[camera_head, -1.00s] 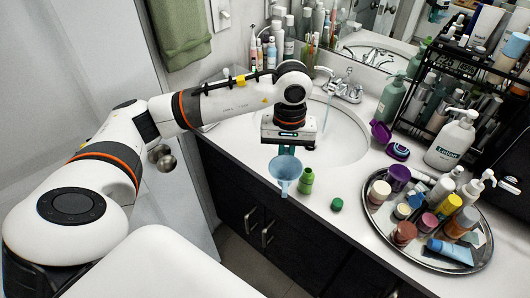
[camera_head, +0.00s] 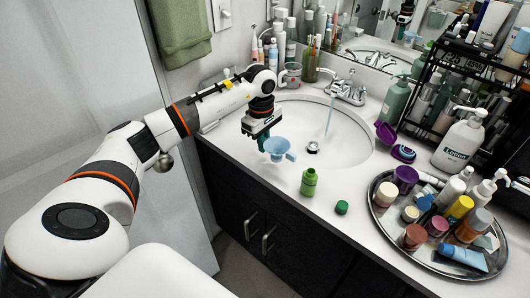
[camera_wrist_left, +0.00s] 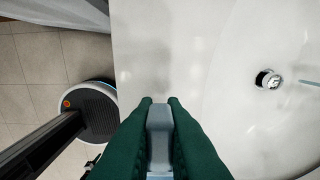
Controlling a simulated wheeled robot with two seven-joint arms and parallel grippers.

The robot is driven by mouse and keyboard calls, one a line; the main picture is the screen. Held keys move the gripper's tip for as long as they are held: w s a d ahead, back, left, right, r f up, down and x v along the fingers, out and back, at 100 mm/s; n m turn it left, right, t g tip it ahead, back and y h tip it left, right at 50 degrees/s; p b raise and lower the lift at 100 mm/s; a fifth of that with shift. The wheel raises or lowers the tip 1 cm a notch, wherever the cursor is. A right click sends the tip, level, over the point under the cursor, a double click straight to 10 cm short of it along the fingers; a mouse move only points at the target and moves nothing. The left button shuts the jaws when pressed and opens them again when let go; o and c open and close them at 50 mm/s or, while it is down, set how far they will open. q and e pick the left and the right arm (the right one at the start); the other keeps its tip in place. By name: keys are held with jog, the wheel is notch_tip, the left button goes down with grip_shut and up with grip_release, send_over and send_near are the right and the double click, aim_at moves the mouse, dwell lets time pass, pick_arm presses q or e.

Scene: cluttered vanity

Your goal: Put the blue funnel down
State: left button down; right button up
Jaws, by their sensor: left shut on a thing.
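The light blue funnel (camera_head: 277,147) is held by my left gripper (camera_head: 262,138) near the left front rim of the sink. In the left wrist view my gripper's green fingers (camera_wrist_left: 160,103) are shut on a grey-blue part of the funnel (camera_wrist_left: 159,138). White counter shows beyond the fingertips. I cannot tell whether the funnel touches the counter. A green bottle (camera_head: 309,182) stands open on the counter to the right of the funnel. A green cap (camera_head: 342,207) lies farther right. My right gripper is not in view.
The sink (camera_head: 335,135) has water running from its faucet (camera_head: 347,88). A round tray (camera_head: 420,262) crowded with several jars and tubes is at the right. Purple items sit beside the sink. The counter left of the green bottle is clear.

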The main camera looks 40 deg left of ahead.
aim_at(264, 161)
pick_arm(q)
notch_tip(264, 161, down, 4)
jog(key=shift+r+p, duration=0.1)
jog(key=shift+p, duration=0.3)
jog(key=shift+f, duration=0.3)
jog(key=c, duration=1.5)
grip_release()
jog(key=shift+r, duration=0.2)
jog(key=r, duration=0.4)
jog(key=r+b, duration=0.1)
jog(key=r, duration=0.3)
jog(key=r+b, duration=0.1)
jog(key=r, duration=0.3)
jog(key=shift+a, duration=0.35)
